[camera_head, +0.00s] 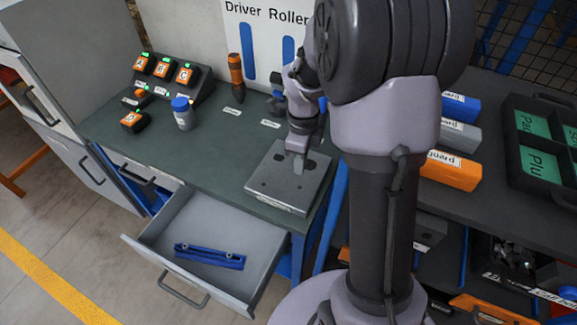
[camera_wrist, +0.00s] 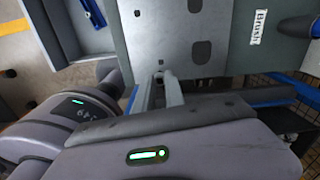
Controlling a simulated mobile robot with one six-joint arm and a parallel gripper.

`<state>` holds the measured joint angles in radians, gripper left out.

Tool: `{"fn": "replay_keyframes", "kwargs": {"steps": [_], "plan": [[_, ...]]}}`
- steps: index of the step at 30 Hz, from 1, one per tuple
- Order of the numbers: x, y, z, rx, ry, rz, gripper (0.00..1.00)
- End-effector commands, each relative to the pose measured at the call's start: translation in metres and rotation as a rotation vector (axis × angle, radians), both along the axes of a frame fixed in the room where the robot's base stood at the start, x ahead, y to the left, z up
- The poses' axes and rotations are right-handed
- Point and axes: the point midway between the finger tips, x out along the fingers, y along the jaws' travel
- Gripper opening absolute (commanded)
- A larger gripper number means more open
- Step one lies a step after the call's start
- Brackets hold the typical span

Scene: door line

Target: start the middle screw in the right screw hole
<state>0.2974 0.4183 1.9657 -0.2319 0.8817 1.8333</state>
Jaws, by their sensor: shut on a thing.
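The grey metal plate (camera_head: 283,190) lies on the right end of the green bench, with dark cutouts and small holes. It also fills the top middle of the wrist view (camera_wrist: 178,30). My gripper (camera_head: 298,162) points down over the plate's far right part. In the wrist view my gripper (camera_wrist: 160,80) has its fingers close together at the plate's edge. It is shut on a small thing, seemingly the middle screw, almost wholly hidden. Whether it touches a hole I cannot tell. The blue screw rack (camera_head: 209,257) lies in the open drawer with a screw showing near each end.
The open drawer (camera_head: 180,225) juts out in front of the bench. A button box (camera_head: 170,75), a blue-capped jar (camera_head: 183,113) and an orange-handled driver (camera_head: 236,75) stand on the bench. Colored bins (camera_head: 450,170) and a black tray (camera_head: 540,150) are at right.

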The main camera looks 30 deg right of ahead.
Motion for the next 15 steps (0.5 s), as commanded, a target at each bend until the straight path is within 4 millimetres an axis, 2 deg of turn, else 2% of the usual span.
{"fn": "replay_keyframes", "kwargs": {"steps": [5, 15], "plan": [[0.0, -0.002, -0.007, 0.0, 0.0, -0.047, 0.0], [0.0, -0.002, -0.052, -0.001, 0.001, -0.043, 0.0]]}}
